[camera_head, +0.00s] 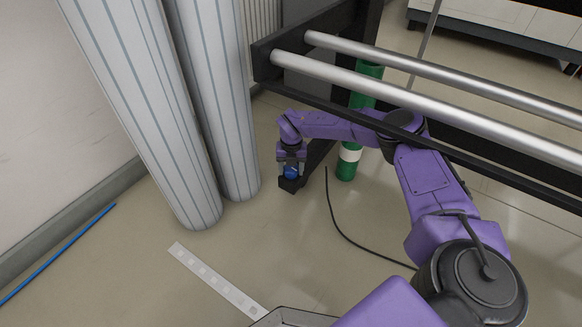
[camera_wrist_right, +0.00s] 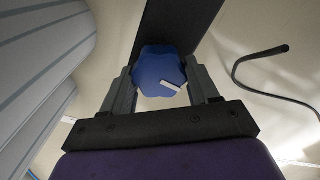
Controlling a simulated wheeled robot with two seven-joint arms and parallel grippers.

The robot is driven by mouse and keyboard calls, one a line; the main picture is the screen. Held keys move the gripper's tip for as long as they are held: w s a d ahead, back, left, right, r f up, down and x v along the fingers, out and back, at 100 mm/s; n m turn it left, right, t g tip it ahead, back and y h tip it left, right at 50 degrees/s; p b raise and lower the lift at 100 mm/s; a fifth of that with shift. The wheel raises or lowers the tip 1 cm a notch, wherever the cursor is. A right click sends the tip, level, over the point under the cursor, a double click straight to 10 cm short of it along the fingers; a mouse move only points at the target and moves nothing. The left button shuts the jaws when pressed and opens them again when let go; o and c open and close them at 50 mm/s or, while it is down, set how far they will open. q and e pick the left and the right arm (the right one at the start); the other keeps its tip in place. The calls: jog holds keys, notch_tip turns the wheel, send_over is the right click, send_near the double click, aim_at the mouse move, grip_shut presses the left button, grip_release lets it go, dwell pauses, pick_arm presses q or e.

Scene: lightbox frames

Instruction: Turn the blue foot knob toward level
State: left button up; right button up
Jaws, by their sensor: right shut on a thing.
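The blue foot knob (camera_head: 291,173) sits low at the end of the black frame's leg, near the floor. My right gripper (camera_head: 291,164) reaches down over the knob. In the wrist view its two fingers (camera_wrist_right: 162,82) stand on either side of the knob and are shut on it. My left gripper is not in view.
Two steel rollers (camera_head: 420,103) and the black frame (camera_head: 430,155) cross above my right arm. Striped rolls (camera_head: 150,110) stand at left. A green cylinder (camera_head: 347,165) with a white band stands behind the knob. A black cable (camera_head: 340,231) and a pale marked strip (camera_head: 218,279) lie on the floor.

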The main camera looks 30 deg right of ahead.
jog(key=shift+s+a+f, duration=0.15)
dwell(0.3)
jog(key=o, duration=1)
